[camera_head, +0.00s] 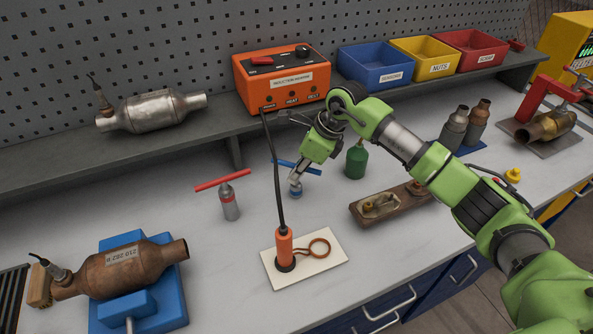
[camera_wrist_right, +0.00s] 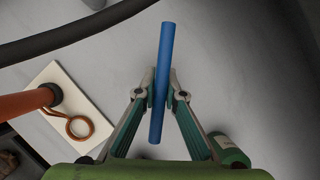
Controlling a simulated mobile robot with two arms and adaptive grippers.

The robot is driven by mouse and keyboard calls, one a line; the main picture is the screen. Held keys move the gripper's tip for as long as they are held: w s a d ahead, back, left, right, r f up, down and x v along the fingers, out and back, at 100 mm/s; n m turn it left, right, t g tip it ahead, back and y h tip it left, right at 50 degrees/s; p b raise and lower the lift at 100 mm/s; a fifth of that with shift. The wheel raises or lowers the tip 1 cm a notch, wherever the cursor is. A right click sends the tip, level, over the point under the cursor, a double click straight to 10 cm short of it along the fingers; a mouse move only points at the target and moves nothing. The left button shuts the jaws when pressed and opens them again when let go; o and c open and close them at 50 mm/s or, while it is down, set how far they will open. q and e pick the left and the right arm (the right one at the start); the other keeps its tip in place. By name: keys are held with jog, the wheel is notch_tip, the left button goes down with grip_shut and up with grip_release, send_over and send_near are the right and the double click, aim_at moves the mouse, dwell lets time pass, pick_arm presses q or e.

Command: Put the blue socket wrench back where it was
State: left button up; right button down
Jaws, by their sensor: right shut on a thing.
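The blue socket wrench (camera_head: 296,188) has a blue crossbar and a blue lower end, and stands about upright near the middle of the bench. My right gripper (camera_head: 301,166) is shut on it from above. In the right wrist view, the blue crossbar of the wrench (camera_wrist_right: 162,85) lies between the two fingers of my right gripper (camera_wrist_right: 163,90). From these views I cannot tell whether its lower end touches the bench. My left gripper is not in view.
A red-handled wrench (camera_head: 229,200) stands to the left. The induction heater (camera_head: 282,80) is on the shelf behind, its cable running down to the orange wand (camera_head: 284,247) on a white pad (camera_head: 327,264). A green bottle (camera_head: 356,161) and a brown tray (camera_head: 365,219) stand to the right.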

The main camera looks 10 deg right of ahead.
jog(key=shift+f, duration=0.2)
jog(key=c, duration=2.1)
grip_release()
jog(key=shift+c, duration=0.2)
jog(key=shift+r, duration=0.1)
jog(key=shift+r, duration=0.25)
jog(key=shift+d+r, duration=0.25)
jog(key=b+v, duration=0.3)
jog(key=v, duration=0.8)
jog(key=shift+s+r+b, duration=0.1)
jog(key=shift+b, duration=0.2)
